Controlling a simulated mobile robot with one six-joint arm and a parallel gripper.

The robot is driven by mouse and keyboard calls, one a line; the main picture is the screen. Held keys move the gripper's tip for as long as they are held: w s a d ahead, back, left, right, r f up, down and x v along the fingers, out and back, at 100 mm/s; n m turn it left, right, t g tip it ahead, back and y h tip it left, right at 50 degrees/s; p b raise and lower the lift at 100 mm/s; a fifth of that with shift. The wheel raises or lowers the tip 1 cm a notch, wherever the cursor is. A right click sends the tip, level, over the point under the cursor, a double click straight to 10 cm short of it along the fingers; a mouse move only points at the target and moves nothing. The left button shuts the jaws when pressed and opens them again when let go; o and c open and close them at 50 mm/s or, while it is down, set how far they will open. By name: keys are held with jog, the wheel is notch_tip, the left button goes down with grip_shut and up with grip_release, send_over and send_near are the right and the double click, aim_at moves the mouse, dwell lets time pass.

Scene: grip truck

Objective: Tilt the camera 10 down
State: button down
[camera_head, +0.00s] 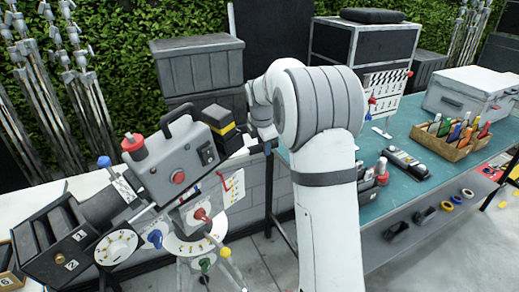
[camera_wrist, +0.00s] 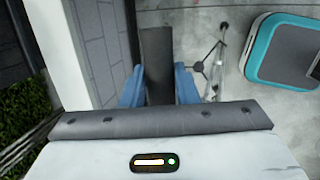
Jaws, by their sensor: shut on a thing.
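The camera (camera_head: 178,165), a grey body with a black top handle and a red-capped knob, sits on a tripod head at left in the head view. Its black lens hood (camera_head: 58,240) points to the lower left. A white dial (camera_head: 117,247) with yellow marks is beside it, and a second marked dial (camera_head: 196,246) is below the body. In the wrist view, my gripper (camera_wrist: 159,85) has blue fingers shut on a dark grey bar (camera_wrist: 158,50).
A teal-topped bench (camera_head: 385,200) stands at right with a wooden tray (camera_head: 450,145) of coloured pens and a grey case (camera_head: 472,93). Dark crates (camera_head: 200,70) and a low wall (camera_head: 240,190) stand behind the camera. A teal-edged box (camera_wrist: 290,52) shows in the wrist view.

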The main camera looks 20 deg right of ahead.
jog(key=shift+w+a+r, duration=0.15)
jog(key=c, duration=1.6)
grip_release()
jog(key=o, duration=0.3)
jog(key=shift+w+f, duration=0.1)
jog(key=shift+f, duration=0.1)
jog(key=shift+o, duration=0.9)
jog(key=shift+s, duration=0.2)
jog(key=shift+r, duration=0.1)
jog(key=d+v, duration=0.1)
jog(key=v, duration=0.6)
jog(key=shift+a+r+b, duration=0.35)
jog(key=shift+a, duration=0.15)
